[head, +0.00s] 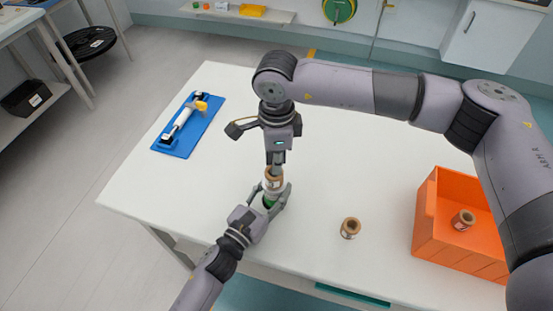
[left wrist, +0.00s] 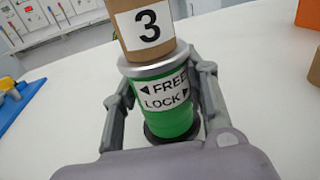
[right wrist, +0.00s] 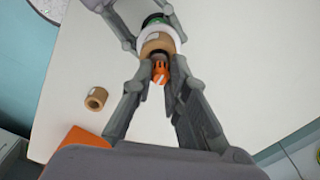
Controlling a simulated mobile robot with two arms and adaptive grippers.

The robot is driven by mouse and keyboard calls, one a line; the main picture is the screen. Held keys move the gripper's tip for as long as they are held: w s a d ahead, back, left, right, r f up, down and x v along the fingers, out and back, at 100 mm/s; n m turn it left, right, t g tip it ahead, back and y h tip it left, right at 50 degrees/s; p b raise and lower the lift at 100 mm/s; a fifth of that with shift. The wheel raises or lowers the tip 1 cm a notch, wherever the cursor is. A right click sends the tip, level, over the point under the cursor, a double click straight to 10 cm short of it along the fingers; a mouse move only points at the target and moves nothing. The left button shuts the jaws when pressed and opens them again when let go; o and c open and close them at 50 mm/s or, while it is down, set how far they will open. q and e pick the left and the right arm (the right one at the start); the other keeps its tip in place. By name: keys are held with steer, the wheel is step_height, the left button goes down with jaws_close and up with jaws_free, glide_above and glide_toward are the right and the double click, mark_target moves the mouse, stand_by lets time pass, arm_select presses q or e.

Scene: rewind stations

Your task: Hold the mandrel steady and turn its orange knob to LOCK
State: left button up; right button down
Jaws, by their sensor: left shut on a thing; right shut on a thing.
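The mandrel (left wrist: 165,118) stands upright on the table, with a green body printed FREE with a left arrow and LOCK with a right arrow. A brown core (left wrist: 146,28) marked 3 sits on it above a silver flange. My left gripper (head: 274,198) is shut around the green body from the near side. My right gripper (head: 275,160) points down from above, shut on the orange knob (right wrist: 160,70) at the mandrel's top. The knob has a white mark; whether it points to FREE or LOCK cannot be told.
A loose brown core (head: 350,228) stands on the white table (head: 330,165) to the right. An orange bin (head: 428,222) with another core (head: 463,220) is at the right edge. The table between is clear.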

steer(key=shift+w+n, duration=0.15)
steer(key=shift+n, duration=0.95)
steer(key=c, duration=1.5)
jaws_free()
steer(key=shift+c, duration=0.2)
step_height(320, 180, up, 12)
